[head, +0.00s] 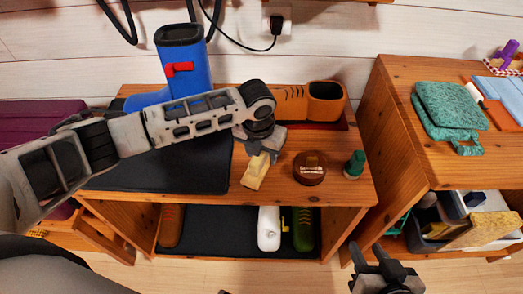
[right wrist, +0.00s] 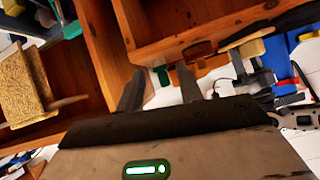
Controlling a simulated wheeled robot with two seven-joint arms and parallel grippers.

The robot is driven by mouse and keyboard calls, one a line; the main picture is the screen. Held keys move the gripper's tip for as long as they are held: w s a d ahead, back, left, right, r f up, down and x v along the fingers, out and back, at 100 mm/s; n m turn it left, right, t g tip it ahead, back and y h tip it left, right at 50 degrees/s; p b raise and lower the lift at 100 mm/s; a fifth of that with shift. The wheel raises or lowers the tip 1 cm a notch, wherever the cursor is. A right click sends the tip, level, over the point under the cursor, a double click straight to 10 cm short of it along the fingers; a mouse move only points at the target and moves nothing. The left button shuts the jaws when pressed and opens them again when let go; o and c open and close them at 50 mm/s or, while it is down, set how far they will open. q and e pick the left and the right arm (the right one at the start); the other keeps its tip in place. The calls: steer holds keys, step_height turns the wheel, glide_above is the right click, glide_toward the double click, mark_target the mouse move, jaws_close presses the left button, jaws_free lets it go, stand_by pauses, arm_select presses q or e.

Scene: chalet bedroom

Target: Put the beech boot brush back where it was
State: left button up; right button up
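The beech boot brush (head: 255,172) is a small pale wooden block over the bench top, at the jaws of my left gripper (head: 262,150). The left gripper points down and appears shut on the brush; its fingertips are partly hidden by the wrist. The brush also shows in the right wrist view (right wrist: 251,48) beside the left gripper. I cannot tell whether the brush touches the bench. My right gripper (head: 374,258) is low, in front of the gap between the benches, open and empty; its two separated fingers show in the right wrist view (right wrist: 160,92).
The wooden bench (head: 335,190) holds a round brown tin (head: 309,168), a green-capped item (head: 355,165), a dark mat (head: 190,172), a blue boot (head: 185,65) and an orange boot (head: 325,100). Footwear and a white object (head: 268,228) fill its shelf. A teal bag (head: 447,110) lies on the right unit.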

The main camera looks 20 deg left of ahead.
arm_select(q)
step_height(320, 180, up, 12)
steer(key=s+p, duration=0.1)
steer(key=p, duration=0.1)
steer(key=s+d+f+n+t+h, duration=0.2)
steer(key=s+d+f+n+h, duration=0.15)
steer(key=d+n, duration=0.35)
steer(key=s+d+f+n+t+h, duration=0.25)
steer(key=s+d+f+n, duration=0.2)
steer(key=n, duration=0.55)
steer(key=s+a+f+n+t+y, duration=0.1)
steer(key=s+a+n, duration=0.3)
steer(key=n, duration=0.5)
steer(key=s+a+f+n+t+y, duration=0.1)
steer(key=s+a+f+n+t, duration=0.1)
steer(key=a+n, duration=0.5)
steer(key=shift+s+a+f+n+t+y, duration=0.35)
steer(key=shift+s+n+t, duration=0.6)
steer(key=shift+s, duration=0.3)
